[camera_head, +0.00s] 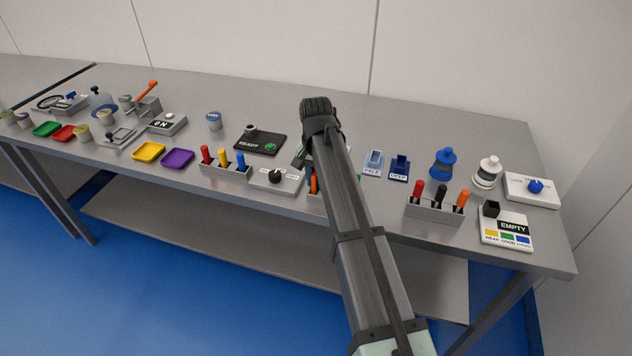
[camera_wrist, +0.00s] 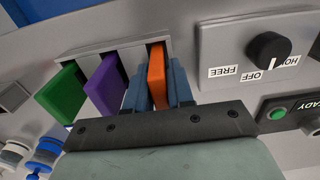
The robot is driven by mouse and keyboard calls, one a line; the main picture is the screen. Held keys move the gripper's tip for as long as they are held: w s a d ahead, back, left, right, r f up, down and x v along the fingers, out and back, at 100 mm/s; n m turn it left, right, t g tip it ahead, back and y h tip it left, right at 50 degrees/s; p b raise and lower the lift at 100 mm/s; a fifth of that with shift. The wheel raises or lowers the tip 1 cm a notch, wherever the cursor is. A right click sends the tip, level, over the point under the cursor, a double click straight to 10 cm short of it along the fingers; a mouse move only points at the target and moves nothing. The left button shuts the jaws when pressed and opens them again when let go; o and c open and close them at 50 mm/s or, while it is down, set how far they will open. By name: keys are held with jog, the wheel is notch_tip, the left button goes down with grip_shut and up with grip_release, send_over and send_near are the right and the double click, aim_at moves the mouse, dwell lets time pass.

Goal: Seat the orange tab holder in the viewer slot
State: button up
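The orange tab holder (camera_wrist: 156,76) stands upright in an end slot of a grey rack (camera_wrist: 108,48). A purple holder (camera_wrist: 103,85) and a green holder (camera_wrist: 64,92) stand beside it. My gripper (camera_wrist: 158,88) has its two blue-grey fingers close together, one against each side of the orange holder. In the head view the orange holder (camera_head: 313,183) shows partly beside my arm, which hides most of its rack.
A knob box (camera_head: 275,178) stands just left of the rack, and a black READY plate (camera_head: 260,143) lies behind it. Another rack (camera_head: 434,211) with red, black and orange pieces stands between my arm and the EMPTY panel. Blue and white bottles stand behind.

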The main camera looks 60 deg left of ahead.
grip_shut()
jog(key=shift+r, duration=0.1)
notch_tip(320, 180, up, 9)
jog(key=shift+r, duration=0.4)
